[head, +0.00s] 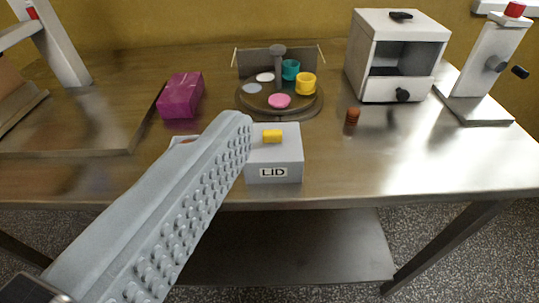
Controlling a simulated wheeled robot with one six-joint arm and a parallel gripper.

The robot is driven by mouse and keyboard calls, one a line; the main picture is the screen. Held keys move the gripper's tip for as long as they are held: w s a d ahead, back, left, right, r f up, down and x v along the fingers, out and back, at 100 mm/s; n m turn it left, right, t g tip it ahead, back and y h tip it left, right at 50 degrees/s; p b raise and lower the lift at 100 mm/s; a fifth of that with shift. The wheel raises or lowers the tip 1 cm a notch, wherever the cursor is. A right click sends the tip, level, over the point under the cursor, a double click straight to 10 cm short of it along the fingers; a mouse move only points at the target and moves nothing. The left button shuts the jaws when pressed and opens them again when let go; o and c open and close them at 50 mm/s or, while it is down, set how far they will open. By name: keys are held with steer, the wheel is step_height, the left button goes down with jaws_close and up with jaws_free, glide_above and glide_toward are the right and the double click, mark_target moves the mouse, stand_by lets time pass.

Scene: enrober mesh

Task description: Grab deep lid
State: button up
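A light grey block (274,175) with a "LID" label on its front stands near the front edge of the table. A small yellow piece (272,136) sits on its top; I cannot tell whether it is the deep lid or its knob. My gripper (240,122) reaches in from the lower left. Only one grey studded finger shows clearly, and its tip overlaps the block's left part in the picture. I see nothing held against its studs. A reddish-brown bit (186,140) shows behind the finger, mostly hidden. No gap between fingers can be made out.
A round turntable (250,107) behind the block carries a pink disc (279,101), pale discs, a teal cup (290,69) and a yellow cup (306,84). A purple box (181,95) stands left, a small brown cylinder (352,116) right, and a white drawer cabinet (397,55) behind.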

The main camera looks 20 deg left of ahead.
steer(key=w+a+n+g, duration=0.2)
steer(key=w+a+g, duration=0.2)
steer(key=w+g, duration=0.55)
steer(key=n+g, duration=0.1)
steer(key=g, duration=0.6)
glide_toward(272, 132)
step_height(272, 132, down, 13)
steer(key=shift+s+a+r, duration=0.1)
steer(key=c, duration=0.9)
